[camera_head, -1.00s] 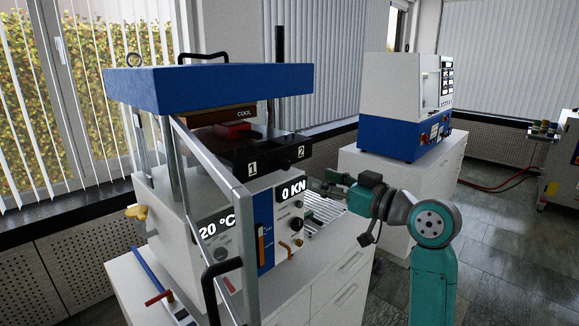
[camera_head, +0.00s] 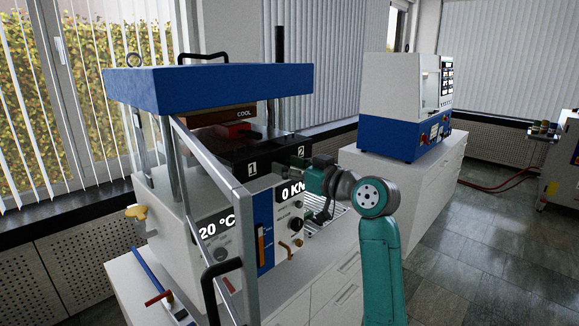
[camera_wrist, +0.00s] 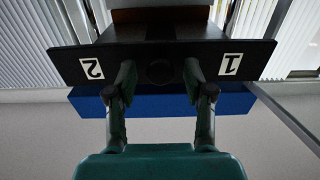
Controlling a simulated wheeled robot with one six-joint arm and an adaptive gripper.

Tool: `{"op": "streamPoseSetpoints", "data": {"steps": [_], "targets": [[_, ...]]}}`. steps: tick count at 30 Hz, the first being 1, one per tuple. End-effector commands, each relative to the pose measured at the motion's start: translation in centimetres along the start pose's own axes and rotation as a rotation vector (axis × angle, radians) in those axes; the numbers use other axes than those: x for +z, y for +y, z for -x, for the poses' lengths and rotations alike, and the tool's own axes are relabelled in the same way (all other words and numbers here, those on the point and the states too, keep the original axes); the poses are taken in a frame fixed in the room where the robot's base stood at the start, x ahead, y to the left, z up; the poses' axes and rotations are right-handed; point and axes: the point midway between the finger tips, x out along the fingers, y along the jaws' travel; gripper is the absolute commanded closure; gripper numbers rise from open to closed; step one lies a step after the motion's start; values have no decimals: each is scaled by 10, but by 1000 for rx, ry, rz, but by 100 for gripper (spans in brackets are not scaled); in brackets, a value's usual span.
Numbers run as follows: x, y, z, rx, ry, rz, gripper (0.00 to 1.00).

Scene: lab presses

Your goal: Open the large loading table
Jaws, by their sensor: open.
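The large loading table is the black slab with a front plate (camera_head: 272,160) marked 1 and 2, under the blue top of the press. In the wrist view its front plate (camera_wrist: 105,64) shows upside down, with a dark round knob (camera_wrist: 160,72) midway between the two numbers. My gripper (camera_wrist: 160,78) is open, with one finger on each side of the knob and gaps to it. I cannot tell how deep the fingertips reach. In the head view my gripper (camera_head: 293,168) is at the right part of the front plate, its fingertips hard to make out.
The press body (camera_head: 185,205) with its displays and knobs lies below the table. An open grey-framed guard door (camera_head: 213,190) stands at the left front. A white and blue machine (camera_head: 400,100) is on the cabinet behind.

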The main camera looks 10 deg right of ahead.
Motion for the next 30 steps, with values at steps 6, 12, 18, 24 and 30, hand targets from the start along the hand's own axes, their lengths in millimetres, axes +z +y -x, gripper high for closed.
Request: {"op": "streamPoseSetpoints", "data": {"steps": [6,12,18,24,30], "targets": [[0,0,0,0,0,0,48],[0,0,0,0,0,0,90],[0,0,0,0,0,0,100],[0,2,22,3,1,0,100],[0,2,79,6,2,0,100]]}}
